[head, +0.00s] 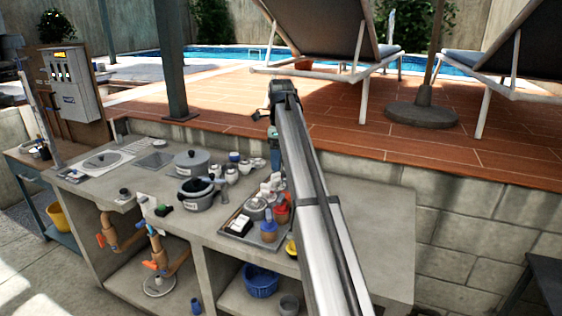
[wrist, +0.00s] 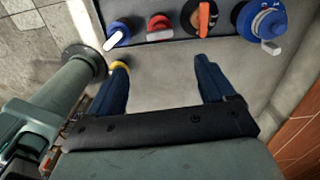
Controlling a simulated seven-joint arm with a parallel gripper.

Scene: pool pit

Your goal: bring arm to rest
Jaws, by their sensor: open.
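My arm rises across the right half of the counter in the head view, from the bottom edge to a dark joint above the counter's back edge. A teal part of my wrist hangs just left of the arm there, and the fingertips are hidden in that view. In the wrist view my gripper (wrist: 162,72) has two dark blue fingers spread wide apart, with nothing held between them. Bare grey surface shows between the fingers. A yellow thing (wrist: 120,66) shows by the tip of the left finger; I cannot tell whether they touch.
A concrete counter (head: 375,240) runs below a tiled deck. In the wrist view, blue (wrist: 118,32), red (wrist: 159,27) and orange (wrist: 203,17) items line the top. The counter's right end is bare.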

